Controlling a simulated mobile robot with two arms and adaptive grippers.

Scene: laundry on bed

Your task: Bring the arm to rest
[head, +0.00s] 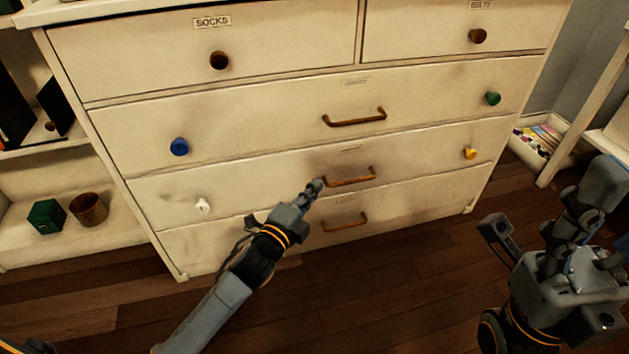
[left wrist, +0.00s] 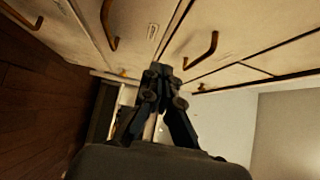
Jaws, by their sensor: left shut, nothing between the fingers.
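My left gripper (head: 314,188) is shut and empty. In the head view its tips appear at the left end of the brass handle (head: 350,177) on the second drawer from the bottom; I cannot tell whether they touch it. In the left wrist view the closed fingers (left wrist: 160,72) point along the drawer fronts, between two brass handles. My right arm (head: 575,260) is folded at the right of the head view, and its fingertips are not clear. The white dresser (head: 260,130) has all its visible drawers closed.
A low shelf at the left holds a green box (head: 46,216) and a brown pot (head: 88,209). A tray of small items (head: 540,138) lies on the floor at the right. Blue (head: 179,147), white (head: 203,206), green (head: 492,98) and yellow (head: 470,153) knobs stick out. The wooden floor (head: 400,290) in front is clear.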

